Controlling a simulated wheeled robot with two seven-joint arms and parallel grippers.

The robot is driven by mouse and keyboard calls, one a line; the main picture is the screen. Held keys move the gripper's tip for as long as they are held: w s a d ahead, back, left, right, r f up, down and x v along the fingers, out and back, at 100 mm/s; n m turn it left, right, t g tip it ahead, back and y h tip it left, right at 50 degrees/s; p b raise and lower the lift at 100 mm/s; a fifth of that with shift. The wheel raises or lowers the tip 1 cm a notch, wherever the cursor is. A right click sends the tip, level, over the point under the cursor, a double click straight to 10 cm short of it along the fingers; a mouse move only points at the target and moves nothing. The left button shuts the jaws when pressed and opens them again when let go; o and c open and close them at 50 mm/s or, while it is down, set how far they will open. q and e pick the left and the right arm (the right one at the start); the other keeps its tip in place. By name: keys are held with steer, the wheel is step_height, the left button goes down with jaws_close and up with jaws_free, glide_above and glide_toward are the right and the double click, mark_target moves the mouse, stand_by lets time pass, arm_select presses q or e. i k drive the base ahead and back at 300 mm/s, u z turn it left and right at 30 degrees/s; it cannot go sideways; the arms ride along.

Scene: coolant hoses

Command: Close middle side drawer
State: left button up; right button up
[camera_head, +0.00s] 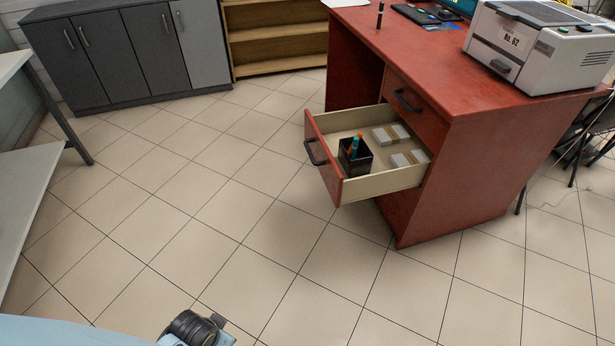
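The red desk (462,160) stands at the right in the head view. One side drawer (325,165) is pulled far out toward the left, with its red front and dark handle (314,152) facing left. Inside it are a black pen cup (355,157) and small grey packs (391,134). Above it, another red drawer front with a dark handle (407,100) is shut. A dark, rounded part of one of my arms shows at the bottom edge. Neither gripper's fingers are visible.
Tiled floor (240,215) in front of the drawer is clear. A grey table (30,185) stands at the left. Dark cabinets (115,55) and a wooden shelf (275,40) are at the back. A white machine (540,50) sits on the desk.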

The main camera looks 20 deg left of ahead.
mark_target(323, 132)
steer(key=u, duration=0.75)
steer(key=i, duration=1.65)
steer(key=z, duration=1.05)
steer(key=k, duration=0.5)
steer(key=z, duration=0.9)
steer(key=k, duration=0.8)
steer(key=u, duration=0.2)
steer(key=i, duration=0.8)
steer(key=u, duration=0.4)
